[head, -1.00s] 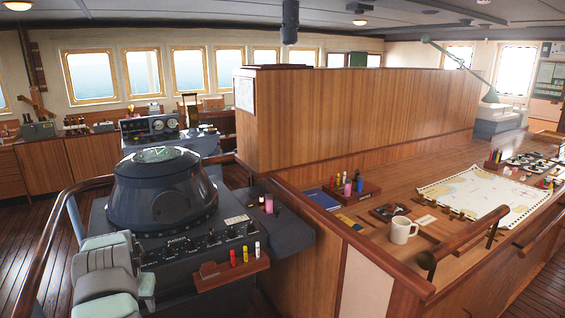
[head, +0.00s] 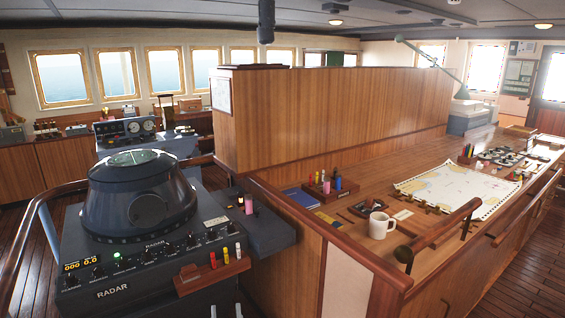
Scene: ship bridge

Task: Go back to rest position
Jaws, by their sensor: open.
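My gripper is not in view, and no part of my arm can be made out for certain. The task names no other object. The radar console (head: 130,265) stands at the lower left with its dark domed hood (head: 138,200) on top. Its front panel, with knobs, a lit green light and yellow digits, shows unobstructed.
A small rack with red and yellow markers (head: 212,277) sits on the console's front edge. A wooden chart table (head: 345,225) at the right bears a white mug (head: 381,226) and a chart (head: 460,185). A handrail (head: 30,235) curves along the left. Wood floor shows at both sides.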

